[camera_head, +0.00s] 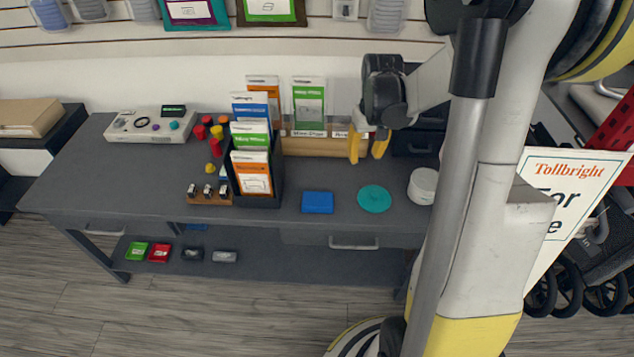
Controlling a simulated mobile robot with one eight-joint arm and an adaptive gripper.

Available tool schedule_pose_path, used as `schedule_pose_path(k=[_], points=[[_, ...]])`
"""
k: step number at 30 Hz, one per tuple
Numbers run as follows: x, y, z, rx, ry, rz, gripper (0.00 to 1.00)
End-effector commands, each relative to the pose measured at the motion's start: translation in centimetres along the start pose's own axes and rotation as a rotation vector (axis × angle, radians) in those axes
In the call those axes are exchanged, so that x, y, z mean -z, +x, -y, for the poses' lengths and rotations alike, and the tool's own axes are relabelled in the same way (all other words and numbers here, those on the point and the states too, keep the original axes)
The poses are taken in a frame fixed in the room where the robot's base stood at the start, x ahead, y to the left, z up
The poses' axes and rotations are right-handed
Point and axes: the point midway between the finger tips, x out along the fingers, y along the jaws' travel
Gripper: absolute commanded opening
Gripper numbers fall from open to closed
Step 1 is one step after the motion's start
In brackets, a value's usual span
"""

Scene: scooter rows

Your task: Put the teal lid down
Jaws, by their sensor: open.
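The teal lid (374,198) is a flat round disc lying on the grey table top (270,218) near its front edge. My gripper (368,153) has yellow fingers that point down, spread apart with nothing between them. It is above and a little behind the lid in the picture, apart from it. The lid's whole upper face shows.
A blue box (317,202) lies left of the lid and a white round tub (422,186) stands to its right. A dark rack of leaflets (252,172) stands farther left. A white control box (150,126) sits at the far left. A sign (570,200) stands at right.

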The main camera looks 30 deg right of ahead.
Motion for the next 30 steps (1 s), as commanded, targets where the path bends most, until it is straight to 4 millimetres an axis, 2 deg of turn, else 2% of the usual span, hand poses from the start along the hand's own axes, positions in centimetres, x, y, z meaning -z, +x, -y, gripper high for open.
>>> schedule_pose_path(k=[1, 6, 9, 12, 18, 21, 30], points=[[-0.8, -2.5, 2.3, -0.003, -0.026, -0.037, 0.4], [-3.8, -8.9, 8.7, -0.001, -0.086, -0.174, 0.4], [-6.5, -11.7, 11.9, 0.013, -0.119, -0.256, 0.4], [-9.4, -13.6, 14.7, 0.034, -0.151, -0.335, 0.4], [-14.2, -15.0, 18.2, 0.084, -0.197, -0.456, 0.4], [-15.4, -15.2, 19.0, 0.101, -0.209, -0.49, 0.4], [-16.0, -15.2, 19.4, 0.112, -0.213, -0.509, 0.4]])
